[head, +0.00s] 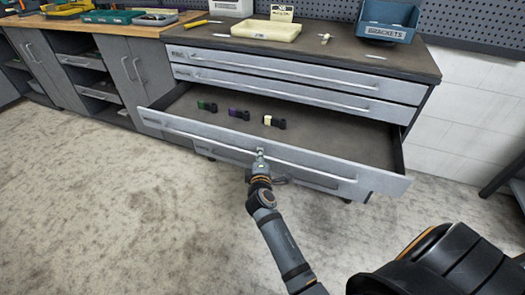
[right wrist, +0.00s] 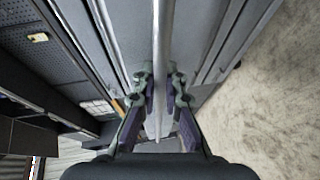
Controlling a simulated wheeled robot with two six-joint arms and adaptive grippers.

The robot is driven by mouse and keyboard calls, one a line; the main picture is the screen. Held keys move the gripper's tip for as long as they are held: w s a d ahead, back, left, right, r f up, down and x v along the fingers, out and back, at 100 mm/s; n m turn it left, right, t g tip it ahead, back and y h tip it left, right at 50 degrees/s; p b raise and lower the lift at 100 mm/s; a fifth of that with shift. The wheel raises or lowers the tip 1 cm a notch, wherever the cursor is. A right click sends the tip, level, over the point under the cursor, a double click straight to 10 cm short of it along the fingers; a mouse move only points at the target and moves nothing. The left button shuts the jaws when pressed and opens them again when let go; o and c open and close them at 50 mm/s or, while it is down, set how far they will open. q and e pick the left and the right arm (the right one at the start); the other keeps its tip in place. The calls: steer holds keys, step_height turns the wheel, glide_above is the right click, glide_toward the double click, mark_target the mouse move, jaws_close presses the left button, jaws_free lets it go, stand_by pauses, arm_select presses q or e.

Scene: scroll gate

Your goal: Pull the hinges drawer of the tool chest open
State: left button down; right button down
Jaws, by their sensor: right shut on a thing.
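The grey tool chest (head: 413,92) stands against the back wall. Its third drawer from the top (head: 280,148) is pulled out well past the others, and its label is too small to read. In the right wrist view the handle (right wrist: 156,60) runs between both fingers (right wrist: 158,108). My left gripper is not in view.
Two shut drawers (head: 300,72) sit above the open one, and another front shows partly below it. The chest top carries a cream tray (head: 266,30) and a blue brackets bin (head: 388,21). Cabinets (head: 130,62) stand to the left. The concrete floor (head: 110,200) in front is clear.

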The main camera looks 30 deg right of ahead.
steer(key=shift+s+a+f, duration=0.1)
stand_by(0.3)
steer(key=c, duration=1.7)
jaws_free()
